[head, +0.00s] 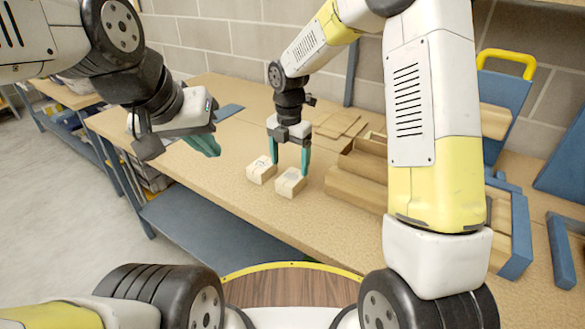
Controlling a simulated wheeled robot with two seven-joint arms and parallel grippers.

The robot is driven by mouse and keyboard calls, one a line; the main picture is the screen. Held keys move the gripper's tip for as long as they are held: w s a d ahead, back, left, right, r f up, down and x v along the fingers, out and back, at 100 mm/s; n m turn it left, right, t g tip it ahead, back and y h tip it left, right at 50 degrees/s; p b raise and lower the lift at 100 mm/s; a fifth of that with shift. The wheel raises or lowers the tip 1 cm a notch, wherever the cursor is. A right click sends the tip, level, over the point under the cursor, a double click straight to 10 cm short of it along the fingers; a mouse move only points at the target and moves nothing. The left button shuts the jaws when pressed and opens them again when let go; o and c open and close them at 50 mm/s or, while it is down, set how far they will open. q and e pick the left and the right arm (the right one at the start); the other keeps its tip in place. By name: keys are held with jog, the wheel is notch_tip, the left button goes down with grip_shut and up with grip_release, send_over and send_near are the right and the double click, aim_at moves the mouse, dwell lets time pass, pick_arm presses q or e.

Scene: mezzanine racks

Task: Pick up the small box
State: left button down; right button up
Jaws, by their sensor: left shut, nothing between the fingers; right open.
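Two small cardboard boxes stand near the front edge of the wooden workbench: a left small box (260,171) and a right small box (289,184), with a narrow gap between them. My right gripper (290,168) points down with its teal fingers apart, just above and behind the boxes. One finger comes down by the left box and the other by the right end of the right box. I cannot tell whether either finger touches a box. My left gripper (207,146) is shut and empty, above the bench to the left.
The workbench (222,185) has free surface left of the boxes and along its front edge. Flat cardboard pieces (340,125) and cardboard trays (356,178) lie to the right. A blue cart with a yellow handle (508,62) stands at the right. A block wall is behind.

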aim_at(290, 178)
jog(key=f, duration=0.6)
jog(key=shift+s+d+f, duration=0.1)
jog(key=shift+s+f, duration=0.1)
jog(key=shift+s, duration=0.1)
jog(key=shift+c, duration=0.2)
jog(key=c, duration=1.5)
